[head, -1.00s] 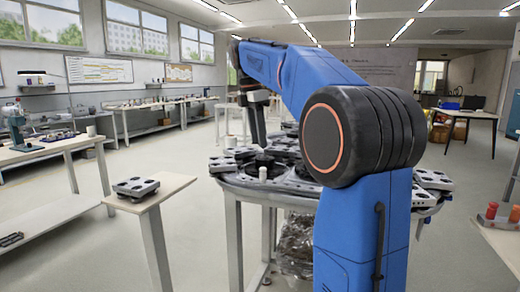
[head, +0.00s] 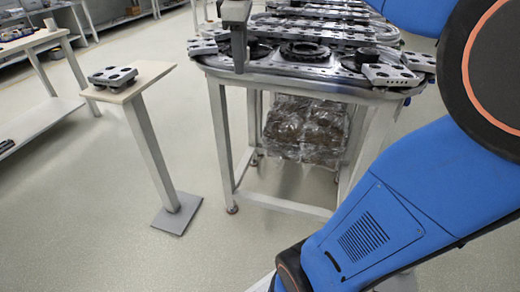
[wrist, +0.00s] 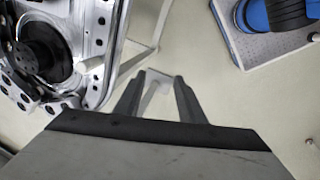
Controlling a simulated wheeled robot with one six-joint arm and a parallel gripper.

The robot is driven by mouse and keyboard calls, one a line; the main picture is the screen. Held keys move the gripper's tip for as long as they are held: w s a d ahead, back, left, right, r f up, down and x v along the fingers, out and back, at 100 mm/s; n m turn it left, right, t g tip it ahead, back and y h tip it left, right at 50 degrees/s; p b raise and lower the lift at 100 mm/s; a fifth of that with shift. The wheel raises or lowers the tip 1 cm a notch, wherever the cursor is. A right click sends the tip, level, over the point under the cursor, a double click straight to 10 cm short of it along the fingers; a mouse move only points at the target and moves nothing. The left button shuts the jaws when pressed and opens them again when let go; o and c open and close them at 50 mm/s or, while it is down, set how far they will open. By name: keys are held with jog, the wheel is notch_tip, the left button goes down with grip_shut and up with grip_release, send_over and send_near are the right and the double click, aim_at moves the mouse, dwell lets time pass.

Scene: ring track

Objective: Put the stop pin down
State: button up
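My gripper (wrist: 157,82) points down past the edge of the ring track table. Its two grey fingers stand apart, with pale floor and a light narrow shape between them. I cannot make out a pin held there. In the head view my gripper (head: 238,62) hangs as a dark upright shape in front of the table's near left edge. I cannot identify a stop pin in either current view. The track table (head: 300,80) carries grey plates and dark round parts, and its corner shows in the wrist view (wrist: 95,75).
A small wooden-topped stand (head: 150,72) at left bears a grey perforated plate (head: 113,75). A plastic-wrapped bundle (head: 305,128) sits under the table. A workbench (head: 25,42) stands at far left. The floor between stand and table is clear.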

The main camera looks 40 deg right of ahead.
jog(key=s+a+f+m+t, duration=0.1)
jog(key=s+a+f+m, duration=0.1)
jog(key=s+f, duration=0.4)
jog(key=s+a+f+m+t, duration=0.1)
jog(key=s+f+m, duration=0.3)
jog(key=f, duration=0.5)
jog(key=s+a+f+m+y, duration=0.1)
jog(key=s+a+f+m, duration=0.2)
jog(key=s+f, duration=0.4)
jog(key=shift+s+a+f+m+t, duration=0.15)
jog(key=shift+s+a+m+t, duration=0.15)
jog(key=shift+s+m+t, duration=0.15)
jog(key=shift+c, duration=0.6)
jog(key=shift+d, duration=0.1)
